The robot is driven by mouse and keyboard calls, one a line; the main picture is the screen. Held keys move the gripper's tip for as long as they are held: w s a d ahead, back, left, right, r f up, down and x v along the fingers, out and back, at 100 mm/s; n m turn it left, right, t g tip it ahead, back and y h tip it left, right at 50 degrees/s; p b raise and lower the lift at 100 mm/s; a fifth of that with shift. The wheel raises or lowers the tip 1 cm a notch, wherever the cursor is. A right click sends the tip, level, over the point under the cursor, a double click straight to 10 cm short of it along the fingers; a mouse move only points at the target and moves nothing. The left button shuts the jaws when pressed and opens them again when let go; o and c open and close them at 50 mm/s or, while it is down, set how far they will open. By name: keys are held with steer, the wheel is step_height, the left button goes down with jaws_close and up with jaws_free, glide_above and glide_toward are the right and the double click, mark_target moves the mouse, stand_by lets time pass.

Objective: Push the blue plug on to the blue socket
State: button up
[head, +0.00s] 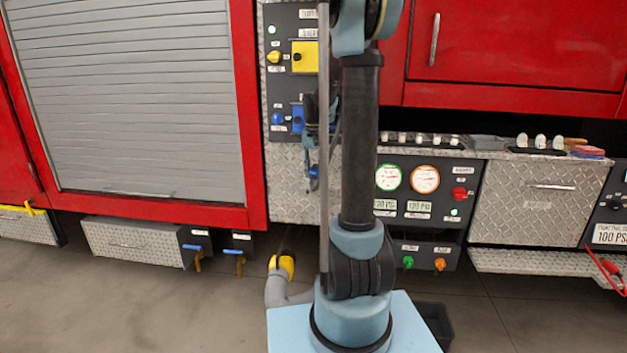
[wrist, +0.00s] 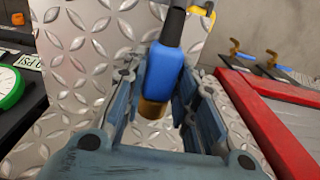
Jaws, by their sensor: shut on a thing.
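The blue plug (wrist: 165,70) lies between the fingers of my gripper (wrist: 155,100) in the wrist view. It has a brass end (wrist: 152,109) toward the palm and a dark sleeve toward the top of the picture. My gripper (head: 312,130) is shut on it. In the head view the plug's blue body (head: 314,172) shows small below the gripper, partly hidden by my arm. The blue socket (head: 297,112) is on the dark panel close to the gripper, partly covered by it. The gap between plug and socket cannot be told. The socket is not seen in the wrist view.
A yellow socket plate (head: 305,57) sits above the blue one, with a yellow knob (head: 274,57) beside it. A blue knob (head: 278,118) is left of the blue socket. A gauge panel (head: 425,190) stands to the right. A yellow-ended hose (head: 284,266) is low down.

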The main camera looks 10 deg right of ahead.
mark_target(314, 168)
steer(key=shift+r, duration=2.15)
steer(key=shift+s, duration=0.1)
